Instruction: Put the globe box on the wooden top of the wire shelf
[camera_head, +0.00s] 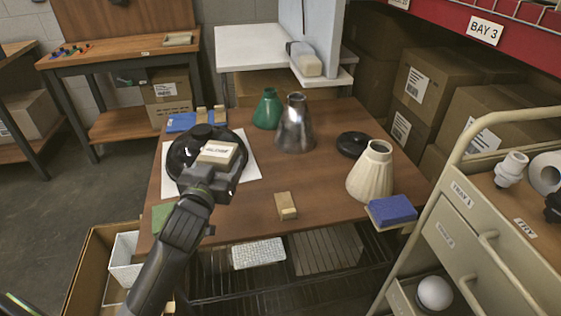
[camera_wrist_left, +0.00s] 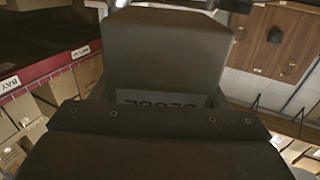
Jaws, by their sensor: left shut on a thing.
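The globe box (camera_head: 217,152) is a small pale box with a dark-lettered label. My left gripper (camera_head: 212,172) is shut on it and holds it over the left part of the wooden top (camera_head: 245,213). In the left wrist view the box (camera_wrist_left: 165,50) fills the upper middle, with part of its GLOBE label showing between the fingers. A gap beneath the box cannot be judged clearly. The wire shelf (camera_head: 325,285) shows below the wooden top. My right gripper is not in view.
On the top stand a green cone (camera_head: 267,109), a metal cone (camera_head: 295,125), a cream shade (camera_head: 371,172), a black disc (camera_head: 353,144), a tan block (camera_head: 286,205) and a blue block (camera_head: 391,210). A drawer cart (camera_head: 470,225) is at right. The front middle is mostly clear.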

